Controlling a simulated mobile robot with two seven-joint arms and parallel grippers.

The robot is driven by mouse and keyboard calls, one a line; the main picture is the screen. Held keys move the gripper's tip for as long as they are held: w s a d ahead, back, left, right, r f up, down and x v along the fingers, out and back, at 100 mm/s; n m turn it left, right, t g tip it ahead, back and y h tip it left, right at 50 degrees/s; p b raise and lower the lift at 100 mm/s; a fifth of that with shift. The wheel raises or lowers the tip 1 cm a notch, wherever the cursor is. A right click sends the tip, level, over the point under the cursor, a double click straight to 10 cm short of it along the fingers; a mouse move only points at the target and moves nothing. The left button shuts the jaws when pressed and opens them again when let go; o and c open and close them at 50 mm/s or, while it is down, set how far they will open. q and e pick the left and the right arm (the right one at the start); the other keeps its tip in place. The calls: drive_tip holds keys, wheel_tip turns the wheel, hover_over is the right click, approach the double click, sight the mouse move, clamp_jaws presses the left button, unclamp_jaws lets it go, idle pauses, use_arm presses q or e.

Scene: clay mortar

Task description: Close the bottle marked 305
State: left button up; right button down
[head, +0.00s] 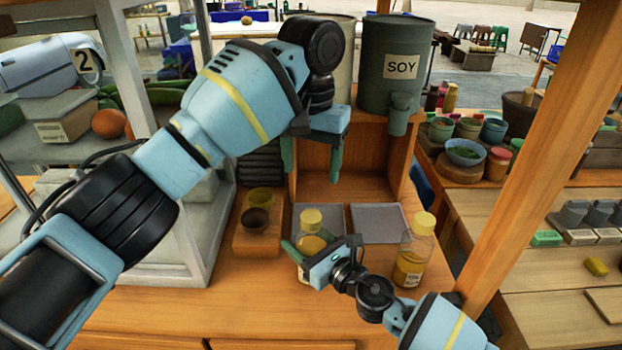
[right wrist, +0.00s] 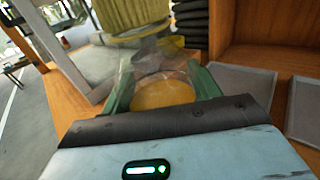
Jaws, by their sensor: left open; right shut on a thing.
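Two clear bottles with yellow caps and amber contents stand on the wooden counter. The left bottle (head: 311,243) has its cap (head: 311,220) on top; I cannot tell how tightly it sits. The right bottle (head: 411,262) also has a cap (head: 424,222) on top. The bottle labels are too small or hidden to read. My right gripper (head: 318,250) is shut on the left bottle; in the right wrist view its green fingers flank the bottle (right wrist: 163,92), with the cap (right wrist: 130,18) above. My left gripper (head: 312,162) is open and empty, above the left bottle and apart from it.
Small bowls (head: 257,219) stand on a wooden block to the left. A SOY canister (head: 396,65) with a spout sits on the shelf behind. A wooden post (head: 540,130) rises at the right. The front counter is clear.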

use_arm(q)
drive_tip(key=shift+r, duration=0.25)
use_arm(e)
drive_tip(key=shift+c, duration=1.4)
unclamp_jaws()
use_arm(q)
drive_tip(key=shift+s+r+p, duration=0.15)
drive_tip(key=shift+r+p, duration=0.15)
drive_tip(key=shift+r, duration=0.55)
use_arm(e)
drive_tip(key=v, duration=0.7)
drive_tip(key=shift+s+d, duration=0.25)
drive_tip(key=shift+s, duration=0.05)
drive_tip(key=shift+d+f, duration=0.1)
